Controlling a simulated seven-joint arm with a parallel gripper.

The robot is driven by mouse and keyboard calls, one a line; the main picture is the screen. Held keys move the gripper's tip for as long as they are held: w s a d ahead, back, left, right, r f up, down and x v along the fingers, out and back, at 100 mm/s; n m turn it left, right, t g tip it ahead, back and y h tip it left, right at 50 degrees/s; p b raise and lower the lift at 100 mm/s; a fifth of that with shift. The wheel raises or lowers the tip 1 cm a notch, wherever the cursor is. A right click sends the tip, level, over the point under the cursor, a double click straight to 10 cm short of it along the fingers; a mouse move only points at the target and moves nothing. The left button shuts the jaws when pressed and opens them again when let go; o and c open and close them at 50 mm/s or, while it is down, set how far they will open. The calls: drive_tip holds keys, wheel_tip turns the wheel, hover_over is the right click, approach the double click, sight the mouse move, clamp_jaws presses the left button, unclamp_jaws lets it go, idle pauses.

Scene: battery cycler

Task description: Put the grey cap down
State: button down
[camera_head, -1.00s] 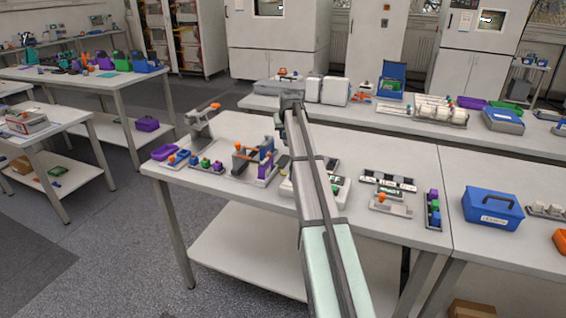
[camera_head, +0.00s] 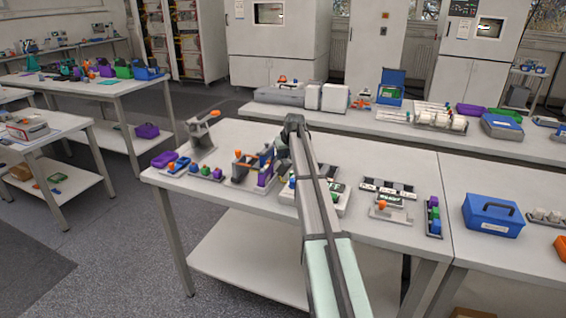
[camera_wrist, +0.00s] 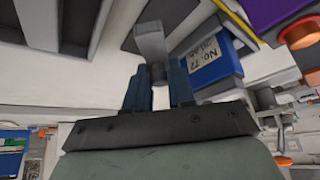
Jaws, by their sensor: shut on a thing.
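My gripper (camera_wrist: 159,88) is shut on the grey cap (camera_wrist: 151,43), which stands out beyond the dark blue fingertips in the wrist view. In the head view my arm reaches across the front bench, and the wrist (camera_head: 293,123) is over its middle. The fingers and the cap cannot be made out there. A blue block with a white label (camera_wrist: 212,56) is just right of the cap in the wrist view. I cannot tell whether the cap touches anything.
A fixture with orange and purple parts (camera_head: 242,165) stands left of my arm. A board (camera_head: 338,197) lies partly behind the arm. Grey rack parts (camera_head: 388,190) and a blue toolbox (camera_head: 492,214) are to the right.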

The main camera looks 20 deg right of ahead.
sight(284, 159)
drive_tip(key=shift+f, duration=1.7)
drive_tip(key=shift+f, duration=0.15)
drive_tip(key=c, duration=1)
unclamp_jaws()
drive_tip(key=shift+o, duration=0.2)
drive_tip(key=v, duration=1.2)
